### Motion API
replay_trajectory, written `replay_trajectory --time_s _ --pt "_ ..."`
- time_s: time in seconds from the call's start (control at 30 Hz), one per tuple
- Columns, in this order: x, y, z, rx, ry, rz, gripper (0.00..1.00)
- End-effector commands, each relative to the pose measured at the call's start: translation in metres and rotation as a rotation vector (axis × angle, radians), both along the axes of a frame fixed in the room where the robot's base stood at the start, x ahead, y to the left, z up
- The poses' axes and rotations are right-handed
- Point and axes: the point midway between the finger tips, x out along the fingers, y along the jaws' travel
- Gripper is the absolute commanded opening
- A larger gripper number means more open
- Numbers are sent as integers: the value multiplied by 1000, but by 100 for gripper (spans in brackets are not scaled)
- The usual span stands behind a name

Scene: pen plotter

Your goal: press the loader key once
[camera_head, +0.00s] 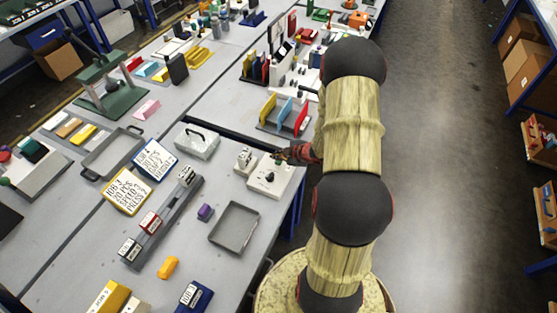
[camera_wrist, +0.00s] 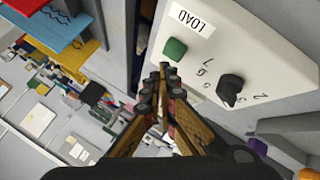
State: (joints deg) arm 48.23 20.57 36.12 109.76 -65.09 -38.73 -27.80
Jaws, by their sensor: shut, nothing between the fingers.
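The loader is a white box (camera_head: 262,188) near the table's right edge in the head view. In the wrist view its white panel (camera_wrist: 245,50) carries a LOAD label (camera_wrist: 193,22), a green key (camera_wrist: 175,49) and a black knob (camera_wrist: 230,88) ringed by numbers. My gripper (camera_wrist: 163,70) is shut and empty, its fingertips close beside the green key in the picture. I cannot tell whether they touch it. In the head view my gripper (camera_head: 283,155) is at the far edge of the white box and partly hides it.
A grey tray (camera_head: 213,239) and a small purple block (camera_head: 205,212) lie left of and nearer than the box. A white case with a handle (camera_head: 198,141) stands behind it to the left. A rack with coloured panels (camera_head: 284,117) stands farther back.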

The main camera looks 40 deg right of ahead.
Motion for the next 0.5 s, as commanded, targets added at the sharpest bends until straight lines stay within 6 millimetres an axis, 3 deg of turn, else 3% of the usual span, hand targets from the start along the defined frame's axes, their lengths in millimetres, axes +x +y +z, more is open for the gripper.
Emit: replay_trajectory --time_s 0.27,0.5 --pt "0 0 2 0 0 0 0" --pt "0 0 22 0 0 0 0"
